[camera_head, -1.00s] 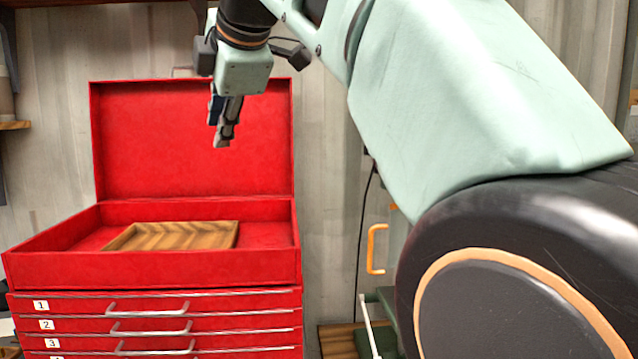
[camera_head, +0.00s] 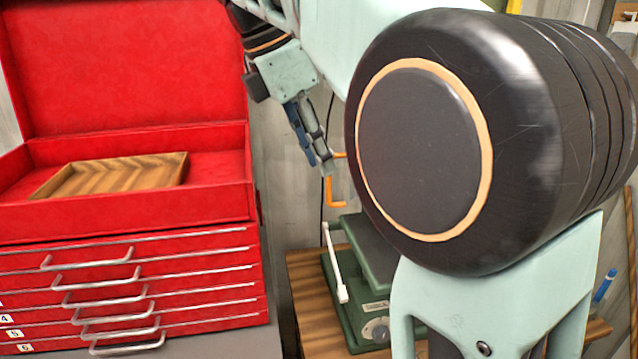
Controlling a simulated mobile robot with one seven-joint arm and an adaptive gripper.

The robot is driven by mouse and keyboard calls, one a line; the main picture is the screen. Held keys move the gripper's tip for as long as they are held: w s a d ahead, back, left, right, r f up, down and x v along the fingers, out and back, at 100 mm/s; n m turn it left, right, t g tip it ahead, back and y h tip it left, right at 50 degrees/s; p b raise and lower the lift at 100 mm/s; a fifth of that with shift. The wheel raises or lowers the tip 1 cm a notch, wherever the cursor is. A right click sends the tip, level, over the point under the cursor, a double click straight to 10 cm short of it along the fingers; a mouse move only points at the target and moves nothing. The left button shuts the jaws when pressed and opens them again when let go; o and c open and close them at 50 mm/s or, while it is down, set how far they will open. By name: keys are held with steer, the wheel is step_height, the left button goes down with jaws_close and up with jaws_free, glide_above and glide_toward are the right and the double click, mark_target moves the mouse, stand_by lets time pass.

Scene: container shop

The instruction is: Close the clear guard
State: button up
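An orange handle (camera_head: 333,198) shows just past my fingertips, partly hidden by my arm. It stands above a green machine (camera_head: 350,310) with a dial and a white lever. The handle may belong to the clear guard, but I cannot make out the clear panel itself, so its angle is unclear. My gripper (camera_head: 321,166) points down, with its fingertips close to the handle in the picture. Nothing shows in its fingers. They overlap from this side, so I cannot tell the gap between them, or the depth to the handle.
The machine stands on a wooden bench (camera_head: 305,290), its right side hidden by my arm. A red tool chest (camera_head: 120,212) with an open lid and a wooden tray (camera_head: 120,176) fills the left. A blue pen-like object (camera_head: 604,286) is at the right.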

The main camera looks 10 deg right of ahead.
mark_target(329, 199)
steer(key=x, duration=0.6)
jaws_close()
stand_by(0.3)
